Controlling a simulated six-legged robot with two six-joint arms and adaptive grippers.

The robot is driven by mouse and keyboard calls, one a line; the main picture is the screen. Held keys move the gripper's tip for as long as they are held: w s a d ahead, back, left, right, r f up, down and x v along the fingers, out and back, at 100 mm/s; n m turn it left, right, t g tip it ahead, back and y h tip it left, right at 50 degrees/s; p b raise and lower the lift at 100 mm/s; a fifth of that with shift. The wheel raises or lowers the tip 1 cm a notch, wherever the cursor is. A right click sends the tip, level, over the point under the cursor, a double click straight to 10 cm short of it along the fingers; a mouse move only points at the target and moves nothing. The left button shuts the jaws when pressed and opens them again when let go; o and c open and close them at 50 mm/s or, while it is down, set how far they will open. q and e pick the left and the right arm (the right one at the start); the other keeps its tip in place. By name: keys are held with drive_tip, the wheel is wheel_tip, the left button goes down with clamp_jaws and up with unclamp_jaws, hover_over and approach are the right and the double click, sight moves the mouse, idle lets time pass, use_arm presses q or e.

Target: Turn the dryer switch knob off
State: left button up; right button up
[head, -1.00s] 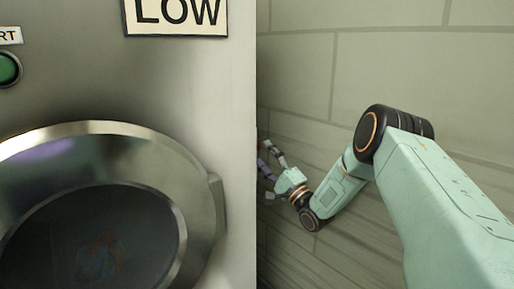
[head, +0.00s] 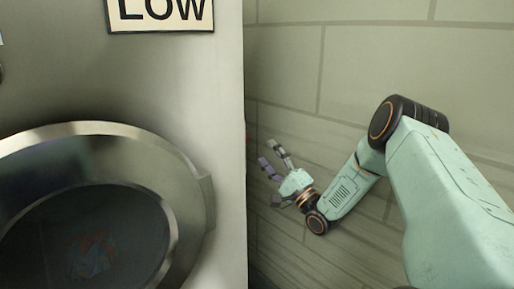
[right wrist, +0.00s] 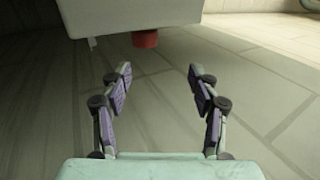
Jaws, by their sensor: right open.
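The dryer (head: 228,120) fills the left of the head view, with its round glass door. A small reddish part (head: 248,136) just shows at its right edge. In the right wrist view a red cylinder (right wrist: 145,39), which looks like the switch knob, sticks out from a pale box-like body (right wrist: 130,14). Its setting cannot be read. My right gripper (head: 270,154) is open and empty to the right of the dryer's edge. In the right wrist view the knob lies beyond the spread fingertips (right wrist: 160,72), apart from them and slightly left of centre. My left gripper is not in view.
A tiled wall (head: 390,60) stands behind my right arm. A "LOW" sign (head: 160,12) is on the dryer front. The space between the dryer's side and my right gripper is clear. A small pale piece (right wrist: 92,43) hangs left of the knob.

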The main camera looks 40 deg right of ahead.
sight(248, 141)
wheel_tip(248, 141, up, 8)
drive_tip(key=g+p, duration=0.3)
drive_tip(key=p, duration=0.7)
wheel_tip(248, 141, down, 5)
drive_tip(key=a+g, duration=0.1)
drive_tip(key=g, duration=0.2)
drive_tip(key=w+b, duration=0.1)
drive_tip(key=w, duration=0.1)
drive_tip(key=w+b, duration=0.1)
drive_tip(key=w, duration=0.2)
drive_tip(key=w+b, duration=0.1)
drive_tip(key=w, duration=0.1)
drive_tip(key=shift+w+a+f+b, duration=0.15)
drive_tip(key=shift+w+a+b, duration=0.2)
drive_tip(key=shift+w+a, duration=0.05)
